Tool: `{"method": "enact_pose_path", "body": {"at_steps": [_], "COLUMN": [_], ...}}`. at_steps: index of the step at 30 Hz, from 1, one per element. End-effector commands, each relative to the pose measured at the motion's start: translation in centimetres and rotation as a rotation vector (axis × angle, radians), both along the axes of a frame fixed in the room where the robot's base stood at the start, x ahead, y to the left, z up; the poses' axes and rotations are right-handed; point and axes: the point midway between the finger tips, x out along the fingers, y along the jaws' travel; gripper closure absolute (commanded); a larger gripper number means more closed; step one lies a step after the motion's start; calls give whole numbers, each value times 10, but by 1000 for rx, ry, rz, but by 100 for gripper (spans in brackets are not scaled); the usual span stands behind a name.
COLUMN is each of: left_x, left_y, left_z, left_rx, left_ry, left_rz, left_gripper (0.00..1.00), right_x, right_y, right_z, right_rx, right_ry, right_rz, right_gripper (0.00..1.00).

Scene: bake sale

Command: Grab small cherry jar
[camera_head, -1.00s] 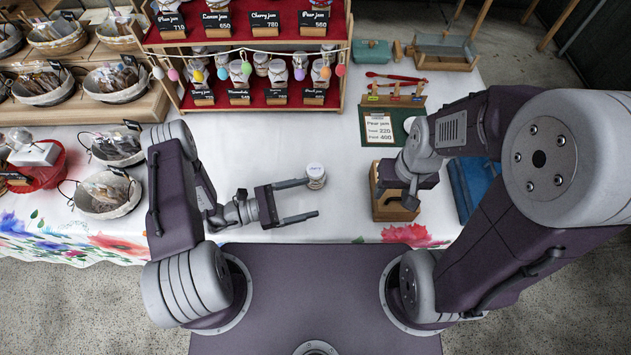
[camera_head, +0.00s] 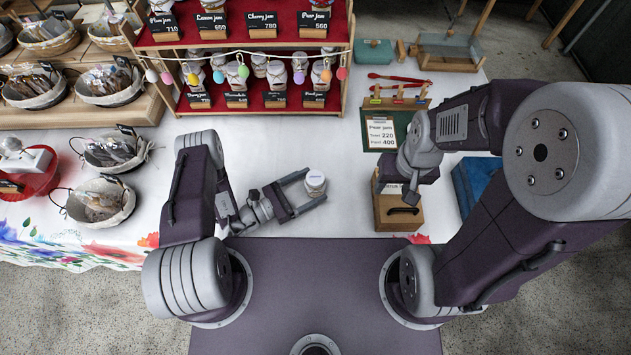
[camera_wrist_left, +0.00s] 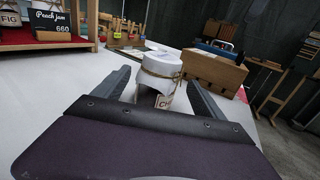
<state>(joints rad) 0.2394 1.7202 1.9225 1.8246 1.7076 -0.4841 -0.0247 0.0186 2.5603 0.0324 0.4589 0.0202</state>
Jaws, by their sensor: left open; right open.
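A small jar (camera_head: 315,181) with a white cloth lid stands upright on the white tablecloth in front of the shelf. In the left wrist view the jar (camera_wrist_left: 159,72) has string around its lid and a tag starting with "CH"; the rest of the tag is hidden. My left gripper (camera_head: 313,186) is open, with the jar at the mouth of its two fingers. In the left wrist view the fingers lie on either side of the jar and look apart from it. My right gripper (camera_head: 411,196) is open and empty, above a wooden box at the right.
The wooden box (camera_head: 398,214) stands right of the jar. A red-lined jam shelf (camera_head: 245,100) with price signs stands behind. Wicker baskets (camera_head: 104,200) are at the left. A green price board (camera_head: 381,131) and a blue case (camera_head: 472,180) are at the right. The cloth between shelf and jar is clear.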

Motion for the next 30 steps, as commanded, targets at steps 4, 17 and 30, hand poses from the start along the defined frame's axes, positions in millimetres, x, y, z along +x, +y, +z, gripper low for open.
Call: {"method": "enact_pose_path", "body": {"at_steps": [4, 17, 30], "left_x": [2, 30, 30], "left_y": [-4, -46, -45], "left_z": [0, 1, 1], "left_rx": [0, -1, -1], "left_ry": [0, -1, -1], "left_rz": [0, 0, 1], "left_gripper": [19, 19, 99], "right_x": [0, 0, 0], "right_y": [0, 0, 0], "right_z": [1, 6, 6], "right_rx": [0, 0, 0], "right_ry": [0, 0, 0], "right_rz": [0, 0, 0], "right_gripper": [50, 50, 50]}}
